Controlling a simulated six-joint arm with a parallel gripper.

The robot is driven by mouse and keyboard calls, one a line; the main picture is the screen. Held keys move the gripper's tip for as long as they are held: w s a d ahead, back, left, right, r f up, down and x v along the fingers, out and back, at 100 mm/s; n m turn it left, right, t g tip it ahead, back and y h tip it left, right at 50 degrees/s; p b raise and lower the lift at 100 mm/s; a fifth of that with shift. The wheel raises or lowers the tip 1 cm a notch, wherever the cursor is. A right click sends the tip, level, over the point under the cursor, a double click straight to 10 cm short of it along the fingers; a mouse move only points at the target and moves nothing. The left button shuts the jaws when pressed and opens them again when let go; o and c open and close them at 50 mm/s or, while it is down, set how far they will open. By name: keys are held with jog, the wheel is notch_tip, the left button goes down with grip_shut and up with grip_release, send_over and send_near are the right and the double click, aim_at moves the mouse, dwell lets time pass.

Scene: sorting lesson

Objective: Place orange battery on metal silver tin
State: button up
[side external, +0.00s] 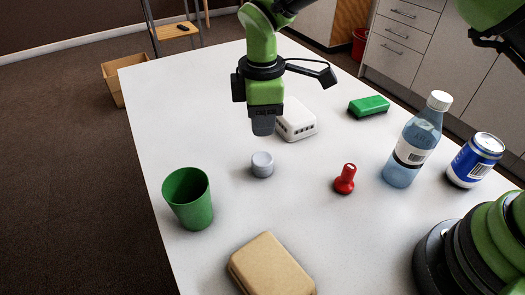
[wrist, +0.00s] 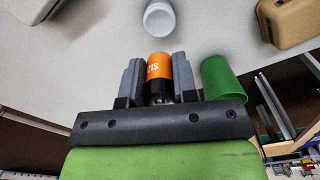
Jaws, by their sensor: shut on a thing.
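My gripper (side external: 264,127) is shut on the orange battery (wrist: 159,70), which has an orange end and a black end. The battery sits between the two fingers in the wrist view and is hidden in the side view. A small, pale silver-grey round tin (side external: 262,164) stands on the table, the closest match to the silver tin. In the side view my gripper is above the table, higher in the picture than the tin and apart from it. In the wrist view the tin (wrist: 159,18) shows beyond the battery, near the top edge.
A green cup (side external: 188,198) and a tan box (side external: 270,266) stand at the front. A white box with slots (side external: 297,120) is behind my gripper. A red stamp-like object (side external: 345,179), bottle (side external: 410,150), blue can (side external: 474,160) and green block (side external: 369,106) are to the right.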

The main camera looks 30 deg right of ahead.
aim_at(262, 158)
notch_tip(262, 158, down, 8)
jog(key=shift+r, duration=0.25)
jog(key=shift+f, duration=0.15)
jog(key=o, duration=0.9)
notch_tip(262, 158, up, 12)
jog(key=shift+r, duration=0.2)
jog(key=shift+d+r, duration=0.1)
